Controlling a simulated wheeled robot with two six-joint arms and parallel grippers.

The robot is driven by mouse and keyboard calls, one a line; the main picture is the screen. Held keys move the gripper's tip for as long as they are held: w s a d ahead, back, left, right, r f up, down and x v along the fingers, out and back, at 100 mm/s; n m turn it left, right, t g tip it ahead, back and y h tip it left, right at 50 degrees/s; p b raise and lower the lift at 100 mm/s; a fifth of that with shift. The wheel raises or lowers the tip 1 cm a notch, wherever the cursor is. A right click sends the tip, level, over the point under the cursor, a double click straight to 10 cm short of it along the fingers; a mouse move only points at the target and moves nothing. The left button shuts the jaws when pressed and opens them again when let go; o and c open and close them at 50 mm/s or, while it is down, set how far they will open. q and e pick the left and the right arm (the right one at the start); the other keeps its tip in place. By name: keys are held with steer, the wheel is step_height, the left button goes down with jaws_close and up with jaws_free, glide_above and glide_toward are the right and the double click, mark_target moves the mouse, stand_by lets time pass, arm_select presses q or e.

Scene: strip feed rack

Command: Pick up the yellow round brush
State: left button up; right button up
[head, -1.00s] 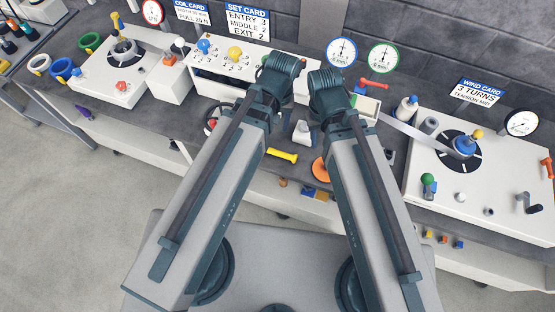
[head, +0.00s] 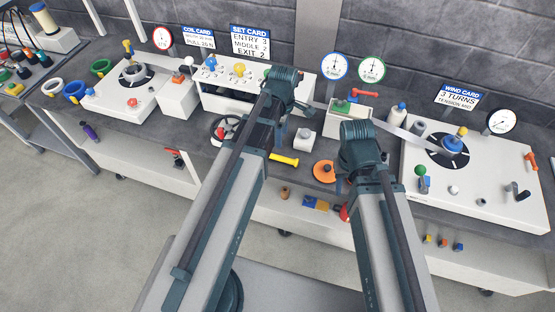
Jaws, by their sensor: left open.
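A yellow bar-shaped piece (head: 284,160), which I take to be the yellow round brush, lies on the front part of the bench, just right of my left arm. Its left end is close to or partly behind the arm. My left gripper (head: 284,128) is open, mostly hidden by its own arm, and appears above and behind the yellow piece, not around it. My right gripper (head: 342,183) is mostly hidden behind its own wrist, near the orange disc; its jaws cannot be made out.
An orange disc (head: 324,171) and a small white block (head: 304,139) are to the right of the yellow piece. A white winding station (head: 480,192) fills the right. Blue and yellow blocks (head: 315,203) sit lower in front.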

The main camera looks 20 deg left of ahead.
arm_select(q)
steer(key=b, duration=0.8)
glide_above(281, 159)
step_height(281, 159, down, 8)
steer(key=shift+d+f, duration=0.1)
steer(key=shift+f, duration=0.15)
steer(key=f+b, duration=0.5)
steer(key=shift+w, duration=0.3)
jaws_close()
